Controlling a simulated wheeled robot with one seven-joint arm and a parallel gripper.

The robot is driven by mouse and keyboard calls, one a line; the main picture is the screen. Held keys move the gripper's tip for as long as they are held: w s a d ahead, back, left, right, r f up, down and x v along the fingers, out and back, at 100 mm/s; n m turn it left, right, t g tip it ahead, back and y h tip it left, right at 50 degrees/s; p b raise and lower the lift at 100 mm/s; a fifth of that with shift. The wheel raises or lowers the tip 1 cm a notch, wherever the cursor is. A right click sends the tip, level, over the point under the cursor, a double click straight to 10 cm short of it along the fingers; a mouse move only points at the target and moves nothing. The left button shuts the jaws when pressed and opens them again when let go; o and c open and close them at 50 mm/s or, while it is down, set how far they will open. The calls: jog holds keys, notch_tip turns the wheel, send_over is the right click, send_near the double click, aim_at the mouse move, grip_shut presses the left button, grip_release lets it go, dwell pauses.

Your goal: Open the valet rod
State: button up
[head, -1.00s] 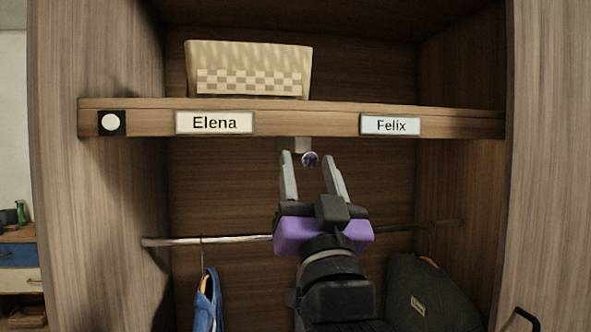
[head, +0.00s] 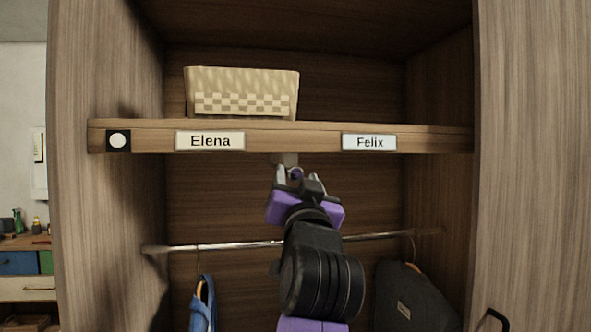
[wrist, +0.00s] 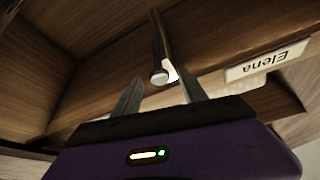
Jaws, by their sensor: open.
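The valet rod (wrist: 157,42) shows in the wrist view as a short bar under the shelf, with a pale round knob (wrist: 160,78) at its near end. In the head view its mount (head: 285,158) sits under the shelf between the two name labels, and the knob is largely hidden by my gripper (head: 289,174). My gripper is open and empty. In the wrist view the knob appears between and just beyond the fingertips (wrist: 161,88). I cannot tell whether either finger touches it.
The shelf (head: 269,139) carries a woven basket (head: 242,93) and labels "Elena" (head: 210,141) and "Felix" (head: 369,142). A clothes rail (head: 220,246) crosses below, with a blue garment (head: 203,306) and a dark garment bag (head: 412,298). Wardrobe side panels stand on both sides.

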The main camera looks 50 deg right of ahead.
jog(key=shift+x, duration=1.35)
grip_shut()
dwell(0.4)
